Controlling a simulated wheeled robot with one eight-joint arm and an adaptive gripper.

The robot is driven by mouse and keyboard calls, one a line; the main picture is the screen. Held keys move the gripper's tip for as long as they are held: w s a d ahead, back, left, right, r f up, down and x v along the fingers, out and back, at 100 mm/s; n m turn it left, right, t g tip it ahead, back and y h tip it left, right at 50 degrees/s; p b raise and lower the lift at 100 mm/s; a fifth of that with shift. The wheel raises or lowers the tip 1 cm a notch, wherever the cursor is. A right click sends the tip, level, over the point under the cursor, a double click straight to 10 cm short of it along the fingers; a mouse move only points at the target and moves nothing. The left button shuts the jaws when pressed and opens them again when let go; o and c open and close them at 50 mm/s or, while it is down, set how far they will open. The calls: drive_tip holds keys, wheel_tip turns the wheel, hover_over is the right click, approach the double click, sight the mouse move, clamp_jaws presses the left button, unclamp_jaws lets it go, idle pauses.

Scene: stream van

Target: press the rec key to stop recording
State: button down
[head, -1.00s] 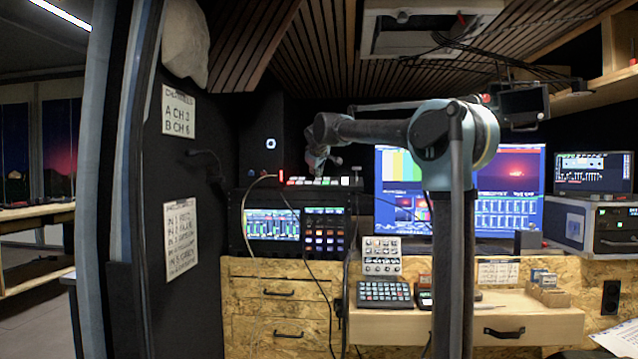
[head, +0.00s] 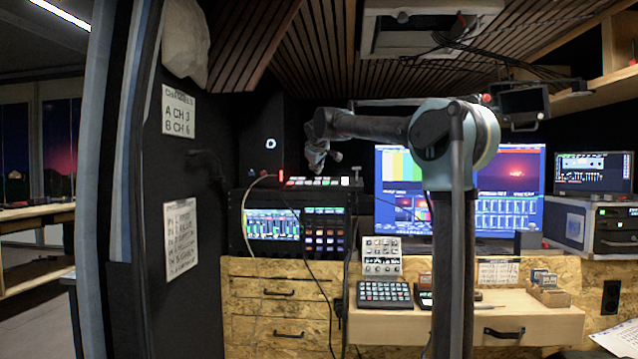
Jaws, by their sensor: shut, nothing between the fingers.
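A small switcher panel (head: 318,183) with a row of lit red, white and green keys sits on top of a black rack unit (head: 290,222) at the left back. No key label can be read from here, so I cannot tell which one is the rec key. My gripper (head: 319,169) points down just above the panel's keys and looks shut and empty. A small gap seems to show between the fingertips and the keys, but the view is too small to be sure about contact.
A large monitor (head: 510,215) stands behind my arm. A dark keypad (head: 384,294) and a white button box (head: 382,254) stand on the wooden desk (head: 540,318). A wall with paper signs (head: 180,237) bounds the left.

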drive_tip(key=shift+r, duration=0.1)
drive_tip(key=shift+s+r, duration=0.2)
drive_tip(key=shift+r, duration=0.55)
drive_tip(key=shift+s+r, duration=0.2)
drive_tip(key=shift+r, duration=0.6)
drive_tip(key=shift+s+r, duration=0.2)
drive_tip(key=shift+r, duration=0.55)
